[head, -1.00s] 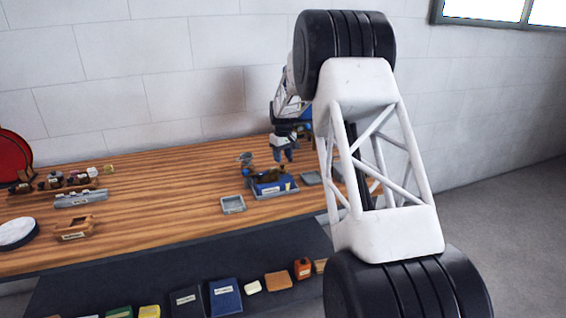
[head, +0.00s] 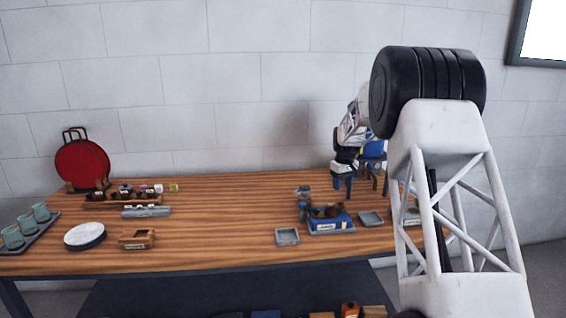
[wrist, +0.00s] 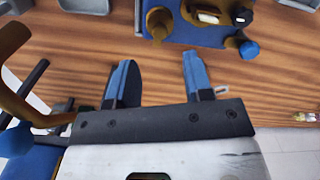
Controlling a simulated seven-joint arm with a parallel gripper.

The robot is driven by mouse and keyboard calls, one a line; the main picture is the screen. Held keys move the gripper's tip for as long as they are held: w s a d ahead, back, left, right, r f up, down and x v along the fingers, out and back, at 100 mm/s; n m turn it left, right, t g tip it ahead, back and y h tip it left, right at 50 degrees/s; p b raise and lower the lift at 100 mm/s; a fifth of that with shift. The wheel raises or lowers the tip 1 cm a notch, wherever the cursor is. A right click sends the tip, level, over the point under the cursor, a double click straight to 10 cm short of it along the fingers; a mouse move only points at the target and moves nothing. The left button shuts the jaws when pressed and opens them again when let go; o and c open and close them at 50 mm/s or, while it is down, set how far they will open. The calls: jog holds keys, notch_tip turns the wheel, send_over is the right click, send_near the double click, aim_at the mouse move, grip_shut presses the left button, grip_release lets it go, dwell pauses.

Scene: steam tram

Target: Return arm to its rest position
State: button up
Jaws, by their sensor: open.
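My gripper (head: 342,184) is above the right part of the wooden table (head: 220,205), behind a blue tray-like base with dark parts on it (head: 331,226). In the wrist view my gripper (wrist: 155,80) is open, its two blue-tipped fingers apart with only bare table wood between them. The blue base (wrist: 205,34) lies beyond the fingertips there, apart from them. My white lattice arm link covers the right end of the table in the head view.
Small grey trays (head: 287,236) (head: 370,218) flank the blue base. A blue item (head: 372,150) stands close behind my gripper. A red round object (head: 82,162), a white plate (head: 85,235), a wooden box (head: 136,239) and greenish cups (head: 41,212) are at left. The table's middle is clear.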

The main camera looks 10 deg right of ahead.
jog(key=s+a+r+m, duration=0.1)
jog(key=s+a+r, duration=0.35)
jog(key=s, duration=0.55)
jog(key=s+a+r+t, duration=0.1)
jog(key=s+a+r, duration=0.2)
jog(key=s+r, duration=0.5)
jog(key=s+a+r+m, duration=0.1)
jog(key=s+a+r, duration=0.25)
jog(key=s, duration=0.85)
jog(key=s+a+f, duration=0.1)
jog(key=s+a, duration=0.1)
jog(key=s, duration=0.9)
jog(key=s+a+f+m+t, duration=0.1)
jog(key=s+a+f, duration=0.1)
jog(key=s, duration=0.9)
jog(key=s+a+f+m, duration=0.1)
jog(key=s+a+f, duration=0.1)
jog(key=s, duration=0.9)
jog(key=shift+s+a+f+t, duration=0.25)
jog(key=shift+s+t, duration=0.05)
jog(key=shift+s, duration=0.1)
